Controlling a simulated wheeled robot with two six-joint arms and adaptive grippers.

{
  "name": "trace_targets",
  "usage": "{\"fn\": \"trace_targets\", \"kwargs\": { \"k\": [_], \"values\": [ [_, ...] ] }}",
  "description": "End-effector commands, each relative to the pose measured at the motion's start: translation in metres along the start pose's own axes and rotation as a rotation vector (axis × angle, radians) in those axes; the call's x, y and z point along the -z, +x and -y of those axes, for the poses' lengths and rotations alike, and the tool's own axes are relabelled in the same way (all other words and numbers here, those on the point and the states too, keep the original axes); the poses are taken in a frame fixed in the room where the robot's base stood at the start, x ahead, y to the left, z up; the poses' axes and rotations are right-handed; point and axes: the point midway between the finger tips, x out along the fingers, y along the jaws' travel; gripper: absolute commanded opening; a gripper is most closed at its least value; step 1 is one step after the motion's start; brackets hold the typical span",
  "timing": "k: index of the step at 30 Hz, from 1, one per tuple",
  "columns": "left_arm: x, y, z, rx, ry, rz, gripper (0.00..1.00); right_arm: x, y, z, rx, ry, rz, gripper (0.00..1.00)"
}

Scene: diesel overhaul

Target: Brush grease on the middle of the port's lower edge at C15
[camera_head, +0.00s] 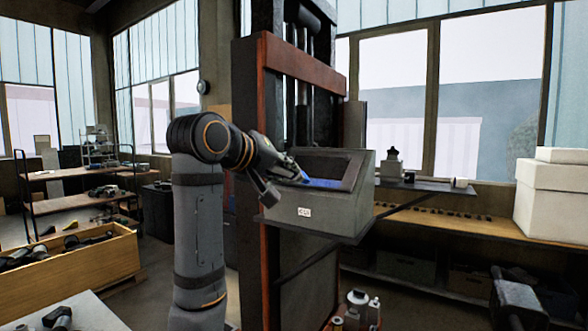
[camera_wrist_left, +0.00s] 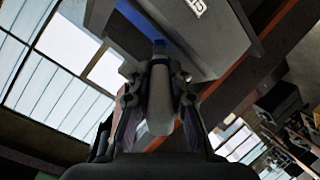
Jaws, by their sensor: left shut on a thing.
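The grey box (camera_head: 312,217) with a sloped front has a label that reads like C15, though small. Its port (camera_head: 325,165) is a dark-framed opening in the sloped face. My left gripper (camera_head: 287,178) is at the port's lower left side. In the wrist view the left gripper (camera_wrist_left: 160,100) is shut on the pale, rounded handle of the brush (camera_wrist_left: 160,95), with a blue part at its far end. A blue patch (camera_head: 320,183) shows along the port's lower edge. I cannot tell whether the bristles touch the edge. My right gripper is not in view.
A red-brown frame (camera_head: 262,150) stands just behind my left arm. A shelf (camera_head: 430,184) with small parts extends right of the box. White boxes (camera_head: 552,205) stand on the bench at right. A wooden crate (camera_head: 75,265) of parts is at lower left.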

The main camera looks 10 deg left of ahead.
Motion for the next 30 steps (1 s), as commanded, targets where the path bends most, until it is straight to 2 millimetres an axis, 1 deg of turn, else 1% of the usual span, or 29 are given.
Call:
{"fn": "trace_targets", "kwargs": {
  "k": [2,9,18,26,30],
  "values": [
    [0.004,0.000,0.004,0.002,0.000,0.000,0.00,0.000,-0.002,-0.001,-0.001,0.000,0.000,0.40],
    [0.007,0.000,0.007,0.001,0.000,0.000,0.00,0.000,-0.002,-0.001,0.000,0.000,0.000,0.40],
    [0.027,0.001,0.027,0.002,0.000,0.000,0.00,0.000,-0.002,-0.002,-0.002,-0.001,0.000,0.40],
    [0.029,0.001,0.030,0.001,0.000,0.001,0.00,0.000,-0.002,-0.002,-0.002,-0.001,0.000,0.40],
    [0.036,0.000,0.035,0.002,0.000,-0.001,0.00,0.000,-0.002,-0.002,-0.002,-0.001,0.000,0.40]
  ]
}}
